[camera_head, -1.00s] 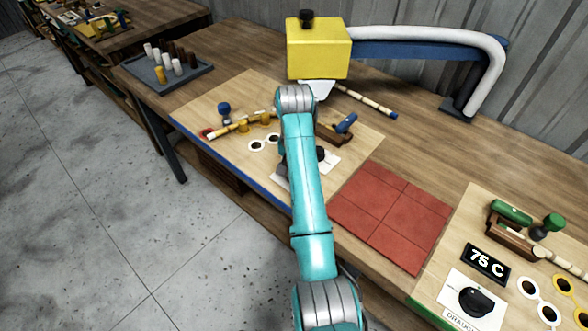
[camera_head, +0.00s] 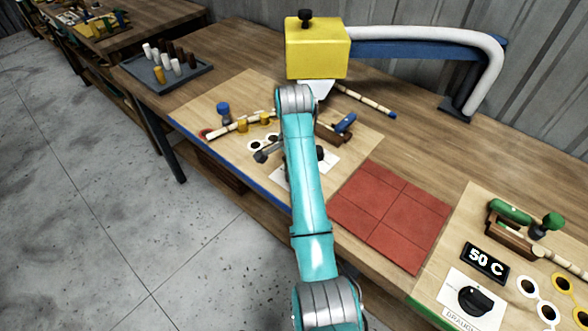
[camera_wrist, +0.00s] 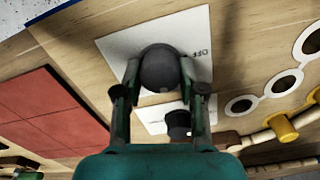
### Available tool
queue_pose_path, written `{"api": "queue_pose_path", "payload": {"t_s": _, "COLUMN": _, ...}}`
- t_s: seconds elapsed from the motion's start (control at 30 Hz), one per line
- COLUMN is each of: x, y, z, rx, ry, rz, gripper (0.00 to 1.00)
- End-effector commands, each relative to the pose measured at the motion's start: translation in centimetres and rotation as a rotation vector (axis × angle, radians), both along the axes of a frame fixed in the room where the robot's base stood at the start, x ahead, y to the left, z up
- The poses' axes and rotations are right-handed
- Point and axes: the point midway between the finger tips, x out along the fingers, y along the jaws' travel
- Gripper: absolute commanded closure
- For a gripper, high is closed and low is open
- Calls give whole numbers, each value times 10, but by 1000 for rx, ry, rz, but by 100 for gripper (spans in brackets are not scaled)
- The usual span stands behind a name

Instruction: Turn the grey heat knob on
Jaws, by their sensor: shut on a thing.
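The grey heat knob (camera_wrist: 160,62) is a dark grey round knob on a white plate (camera_wrist: 118,45) in the wrist view. Part of the word OFF shows at the plate's right side. My gripper (camera_wrist: 160,72) has one finger on each side of this knob and is shut on it. In the head view my arm covers the knob and my fingertips. A small display (camera_head: 485,262) at the right reads 50 C.
A wooden pole with yellow pegs (camera_wrist: 282,127) lies to the right in the wrist view. Red tiles (camera_head: 388,215) lie right of my arm. A yellow box (camera_head: 317,52) stands behind.

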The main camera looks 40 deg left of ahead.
Motion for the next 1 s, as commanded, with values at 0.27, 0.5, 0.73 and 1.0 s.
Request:
{"api": "queue_pose_path", "payload": {"t_s": 0.27, "x": -1, "y": 0, "z": -2, "rx": -1, "ry": 1, "rz": -28, "gripper": 95}}
{"api": "queue_pose_path", "payload": {"t_s": 0.5, "x": -1, "y": 0, "z": -2, "rx": -1, "ry": 1, "rz": -28, "gripper": 95}}
{"api": "queue_pose_path", "payload": {"t_s": 0.73, "x": -1, "y": 0, "z": -1, "rx": -1, "ry": 1, "rz": -28, "gripper": 35}}
{"api": "queue_pose_path", "payload": {"t_s": 1.0, "x": 0, "y": 0, "z": -1, "rx": 0, "ry": 0, "rz": -28, "gripper": 35}}
